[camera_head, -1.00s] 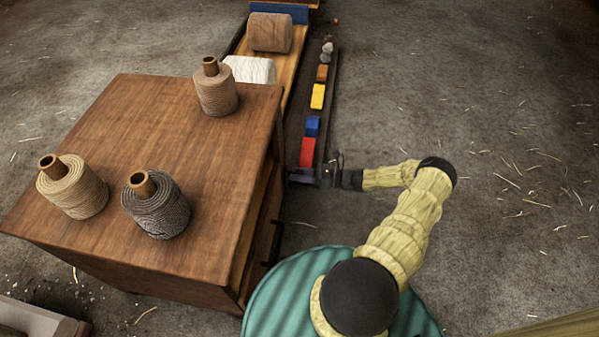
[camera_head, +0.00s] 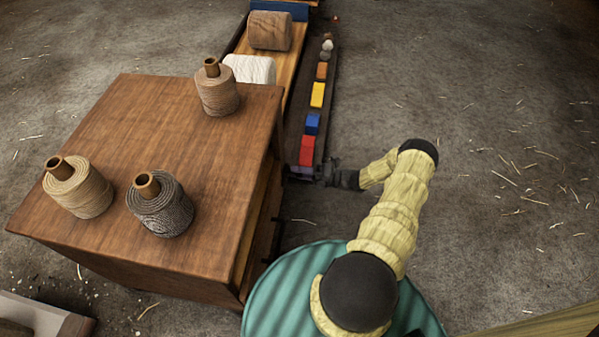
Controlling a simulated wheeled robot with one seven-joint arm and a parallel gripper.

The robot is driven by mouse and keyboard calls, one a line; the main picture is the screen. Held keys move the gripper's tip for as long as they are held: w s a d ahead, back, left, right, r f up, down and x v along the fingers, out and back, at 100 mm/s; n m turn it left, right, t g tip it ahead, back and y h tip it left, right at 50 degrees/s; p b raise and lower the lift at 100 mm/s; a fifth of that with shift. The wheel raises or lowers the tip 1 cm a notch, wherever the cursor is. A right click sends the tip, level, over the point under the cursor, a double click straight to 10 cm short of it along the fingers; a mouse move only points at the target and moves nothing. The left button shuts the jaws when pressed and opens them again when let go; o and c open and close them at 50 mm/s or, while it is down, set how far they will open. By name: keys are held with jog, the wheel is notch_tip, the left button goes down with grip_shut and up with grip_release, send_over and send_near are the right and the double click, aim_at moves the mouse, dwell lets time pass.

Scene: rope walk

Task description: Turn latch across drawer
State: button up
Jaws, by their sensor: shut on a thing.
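My gripper (camera_head: 328,173) is low beside the right side of the wooden cabinet (camera_head: 150,140), at the near end of a long narrow dark tray (camera_head: 320,148). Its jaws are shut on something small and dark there. I cannot make out the held part clearly; it may be the latch. The drawer front is on the cabinet's right side, mostly hidden from this high angle. A dark handle-like piece (camera_head: 272,240) shows low on that side.
Three twine spools (camera_head: 217,88) stand on the cabinet top. The tray holds a red block (camera_head: 307,150), a blue block (camera_head: 312,124), a yellow block (camera_head: 317,95) and more small items. Behind is a wooden bench (camera_head: 288,75) with rolls.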

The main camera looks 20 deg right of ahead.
jog(key=shift+m, duration=2.1)
jog(key=o, duration=1)
jog(key=shift+d, duration=0.1)
jog(key=p+v, duration=0.3)
jog(key=v, duration=1.4)
jog(key=shift+s+f, duration=0.2)
jog(key=shift+s, duration=0.1)
